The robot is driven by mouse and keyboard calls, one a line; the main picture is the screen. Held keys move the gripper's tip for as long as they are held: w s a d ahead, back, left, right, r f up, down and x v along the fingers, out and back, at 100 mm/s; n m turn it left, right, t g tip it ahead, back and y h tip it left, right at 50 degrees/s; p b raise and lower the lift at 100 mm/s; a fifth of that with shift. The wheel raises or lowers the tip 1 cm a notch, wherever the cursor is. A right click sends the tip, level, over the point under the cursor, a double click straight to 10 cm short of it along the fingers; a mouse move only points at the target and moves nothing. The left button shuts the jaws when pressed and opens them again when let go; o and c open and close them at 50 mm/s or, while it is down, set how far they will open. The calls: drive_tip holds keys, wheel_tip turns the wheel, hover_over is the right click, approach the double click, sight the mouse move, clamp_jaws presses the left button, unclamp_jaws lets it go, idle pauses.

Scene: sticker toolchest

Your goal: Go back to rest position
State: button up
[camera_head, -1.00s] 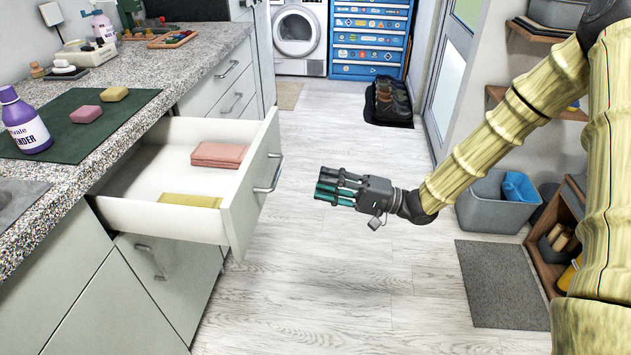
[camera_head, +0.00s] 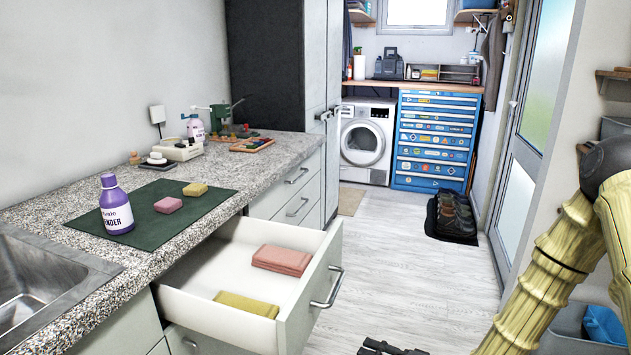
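My gripper (camera_head: 392,347) shows only in part at the bottom edge, over the floor to the right of the open drawer. Its fingers are cut off by the frame, so I cannot tell whether it is open or shut. My arm bends down along the right side. The open drawer (camera_head: 225,310) holds a folded pink cloth (camera_head: 282,260) and a folded yellow-green cloth (camera_head: 246,305). The gripper is apart from the drawer.
The counter (camera_head: 62,205) bears a purple bottle (camera_head: 116,208), a pink soap (camera_head: 168,205) and a yellow soap (camera_head: 195,189) on a green mat (camera_head: 135,234). A blue tool chest (camera_head: 434,140) and a washer (camera_head: 366,145) stand at the back.

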drive_tip(key=s+f+g+h, duration=0.2)
drive_tip(key=s+f+h, duration=0.4)
drive_tip(key=f, duration=0.6)
drive_tip(key=s+d+f+n+g+h, duration=0.2)
drive_tip(key=s+d+f+g, duration=0.15)
drive_tip(key=s, duration=0.55)
drive_tip(key=s+d+f+n+g+h, duration=0.15)
drive_tip(key=s+f, duration=0.35)
drive_tip(key=s, duration=0.5)
drive_tip(key=s+d+f+n+g+h, duration=0.25)
drive_tip(key=s+d+f, duration=0.2)
drive_tip(key=s, duration=0.45)
wheel_tip(320, 180, up, 20)
drive_tip(key=p, duration=2)
drive_tip(key=shift+w+a+m+h, duration=0.3)
drive_tip(key=shift+a+m, duration=0.1)
drive_tip(key=shift+a, duration=0.05)
